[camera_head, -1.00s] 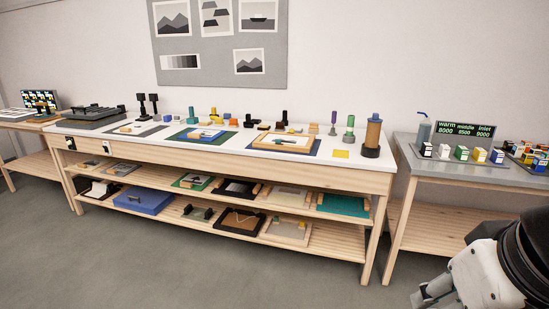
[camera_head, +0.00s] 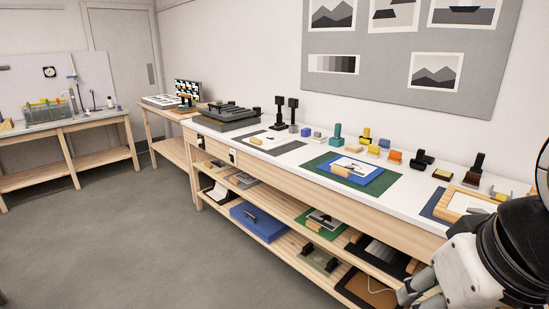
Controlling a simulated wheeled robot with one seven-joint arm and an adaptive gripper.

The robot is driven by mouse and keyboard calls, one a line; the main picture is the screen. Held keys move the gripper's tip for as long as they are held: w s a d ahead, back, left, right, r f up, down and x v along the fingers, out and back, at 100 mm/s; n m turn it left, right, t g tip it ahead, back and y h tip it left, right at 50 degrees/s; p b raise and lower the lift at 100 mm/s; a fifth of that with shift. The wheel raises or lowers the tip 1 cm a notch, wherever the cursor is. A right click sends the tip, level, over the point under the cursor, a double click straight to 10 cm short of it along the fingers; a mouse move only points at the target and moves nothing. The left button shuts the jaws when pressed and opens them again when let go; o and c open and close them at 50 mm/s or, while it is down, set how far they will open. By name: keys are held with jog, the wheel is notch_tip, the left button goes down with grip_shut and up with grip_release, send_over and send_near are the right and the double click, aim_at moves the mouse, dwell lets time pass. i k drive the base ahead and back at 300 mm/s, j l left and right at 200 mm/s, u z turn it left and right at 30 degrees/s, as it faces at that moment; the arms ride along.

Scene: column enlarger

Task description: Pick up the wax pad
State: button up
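I cannot tell for sure which item is the wax pad; no thing in view is clearly marked as one. Many small blocks and pads stand on the long white-topped bench (camera_head: 300,167), among them a small tan block with a dark top (camera_head: 442,174) and an orange block (camera_head: 395,156). My gripper (camera_head: 412,291) shows at the lower right, in front of the bench and its lower shelf, apart from the small items on the bench top. Its fingers are small and partly cut off from view, so their opening is unclear.
A blue mat on a green board (camera_head: 380,184) and a wooden frame (camera_head: 455,205) lie on the bench. The lower shelf holds a blue case (camera_head: 258,220) and several trays. Another table (camera_head: 60,128) stands far left. The grey floor (camera_head: 150,240) is clear.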

aim_at(373, 150)
jog(key=i+j+u, duration=0.15)
jog(key=i+u, duration=0.2)
jog(key=i, duration=0.15)
jog(key=i+u, duration=0.4)
jog(key=i+l+u, duration=0.2)
jog(key=i+u, duration=0.15)
jog(key=i, duration=0.25)
jog(key=i+j+z, duration=0.15)
jog(key=i+z, duration=0.2)
jog(key=i, duration=0.35)
jog(key=i+z, duration=0.2)
jog(key=z, duration=0.3)
jog(key=i+z, duration=0.25)
jog(key=z, duration=0.25)
jog(key=i+j+z, duration=0.1)
jog(key=z, duration=0.4)
jog(key=i+j+z, duration=0.1)
jog(key=i+z, duration=0.15)
jog(key=z, duration=0.15)
jog(key=i+j+z, duration=0.2)
jog(key=z, duration=0.2)
jog(key=i, duration=0.1)
